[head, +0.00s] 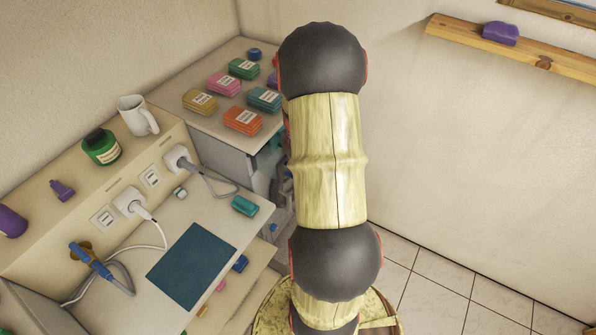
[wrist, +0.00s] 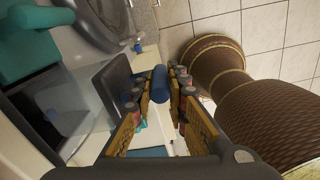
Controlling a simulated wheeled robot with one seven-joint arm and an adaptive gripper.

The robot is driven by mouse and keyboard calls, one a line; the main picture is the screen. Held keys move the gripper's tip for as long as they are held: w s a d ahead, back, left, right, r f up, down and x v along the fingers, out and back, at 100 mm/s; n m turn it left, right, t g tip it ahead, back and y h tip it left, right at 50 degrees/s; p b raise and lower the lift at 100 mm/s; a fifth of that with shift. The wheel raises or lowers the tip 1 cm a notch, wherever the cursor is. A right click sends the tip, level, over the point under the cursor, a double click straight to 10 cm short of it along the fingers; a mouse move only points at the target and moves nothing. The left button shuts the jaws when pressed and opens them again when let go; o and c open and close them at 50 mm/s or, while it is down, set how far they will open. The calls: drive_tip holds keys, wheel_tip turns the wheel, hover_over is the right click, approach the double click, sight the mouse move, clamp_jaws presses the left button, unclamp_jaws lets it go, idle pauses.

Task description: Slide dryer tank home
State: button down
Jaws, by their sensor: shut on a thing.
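In the wrist view, my gripper (wrist: 160,88) has its two yellow-and-grey fingers closed around a blue rounded bar (wrist: 160,80). The bar looks like the grip of the dryer tank; the tank's body cannot be made out clearly behind the fingers. The dryer's dark round door (wrist: 98,22) shows at the upper left of the wrist view. In the head view, the pale grey machine (head: 232,160) stands under the far worktop, partly hidden by my arm. My gripper is hidden there too, so how far the tank sits in its slot cannot be told.
Brown woven baskets or drums (wrist: 265,115) stand close on the right in the wrist view. The worktop (head: 170,85) holds several labelled coloured packs. A nearer desk has a blue mat (head: 192,266) and plugged-in cables. Tiled floor (head: 440,295) is open at the right.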

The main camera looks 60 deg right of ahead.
sight(276, 156)
drive_tip(key=shift+w, duration=4.25)
drive_tip(key=shift+s+p, duration=0.3)
drive_tip(key=shift+s, duration=4.3)
drive_tip(key=shift+w, duration=0.2)
